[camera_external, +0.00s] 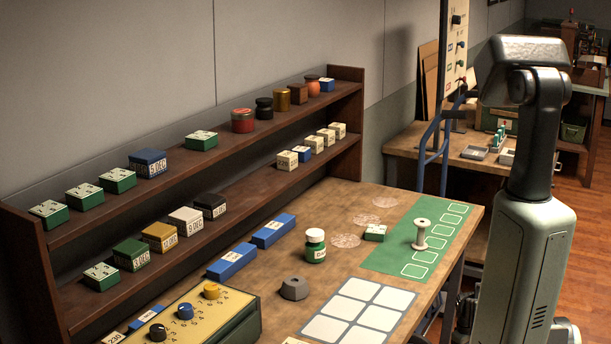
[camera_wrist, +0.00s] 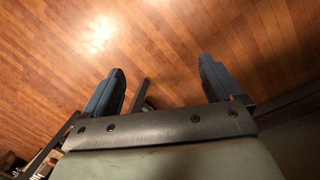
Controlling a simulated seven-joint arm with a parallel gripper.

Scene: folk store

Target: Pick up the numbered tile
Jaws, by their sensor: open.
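Several small blocks carry printed labels, and I cannot tell which is the numbered tile. A cream block with dark digits (camera_external: 287,160) sits on the lower shelf, in a row with similar cream blocks (camera_external: 326,137). A green block with a white marked top (camera_external: 375,232) lies on the table beside the green mat. Another cream piece (camera_external: 115,337) is partly cut off at the bottom edge. The external view shows my arm at right, but not the fingers.
The wooden shelf (camera_external: 205,147) holds boxes and jars along the wall. On the table stand a green jar (camera_external: 315,246), a white spool (camera_external: 421,234), a grey knob-like piece (camera_external: 294,287), blue blocks (camera_external: 232,262) and a dial panel (camera_external: 205,310). White squares (camera_external: 358,310) lie empty.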

